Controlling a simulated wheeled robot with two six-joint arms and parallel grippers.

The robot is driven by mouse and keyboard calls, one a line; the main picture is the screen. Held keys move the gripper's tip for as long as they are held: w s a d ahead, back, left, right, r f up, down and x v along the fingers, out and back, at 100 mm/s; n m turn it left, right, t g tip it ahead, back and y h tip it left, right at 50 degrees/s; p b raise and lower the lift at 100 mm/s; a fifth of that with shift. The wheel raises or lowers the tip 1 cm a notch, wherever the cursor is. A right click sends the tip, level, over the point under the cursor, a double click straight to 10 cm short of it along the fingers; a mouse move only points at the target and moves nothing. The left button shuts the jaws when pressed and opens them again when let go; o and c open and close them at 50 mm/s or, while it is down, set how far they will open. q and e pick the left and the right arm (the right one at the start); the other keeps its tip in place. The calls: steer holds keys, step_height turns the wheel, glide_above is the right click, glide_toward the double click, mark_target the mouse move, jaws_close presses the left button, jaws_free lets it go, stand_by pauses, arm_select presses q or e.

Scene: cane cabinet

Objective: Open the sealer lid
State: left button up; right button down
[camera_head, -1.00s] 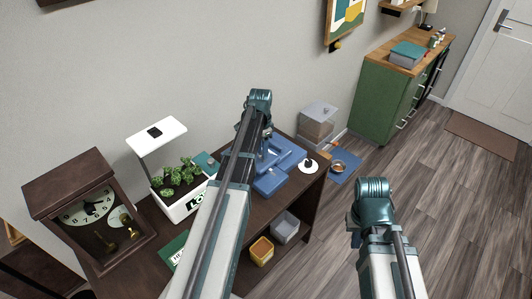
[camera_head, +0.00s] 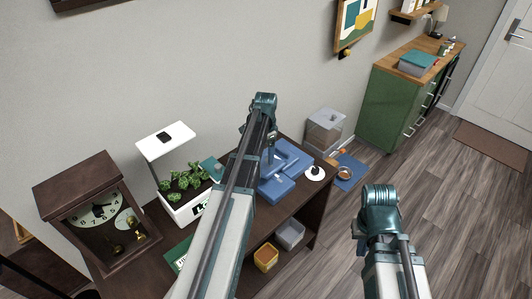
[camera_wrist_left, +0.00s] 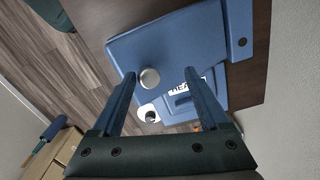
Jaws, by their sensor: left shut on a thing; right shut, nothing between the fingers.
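The blue heat sealer (camera_head: 280,187) sits on the dark cabinet top, partly hidden behind my left arm. In the left wrist view, its broad blue lid (camera_wrist_left: 178,42) fills the upper middle, with a round metal knob (camera_wrist_left: 149,79) near the edge. A white label with part of a word shows beside it.
A wooden clock (camera_head: 95,212) and a white planter with a lamp (camera_head: 185,208) stand left of the sealer. A white round item (camera_head: 315,173) lies right of it. A clear box (camera_head: 324,128) and blue mat (camera_head: 351,172) are beyond. Floor at right is free.

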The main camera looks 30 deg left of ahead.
arm_select(q)
steer(key=shift+r, duration=0.1)
step_height(320, 180, up, 14)
steer(key=p, duration=1.4)
steer(key=shift+f, duration=0.2)
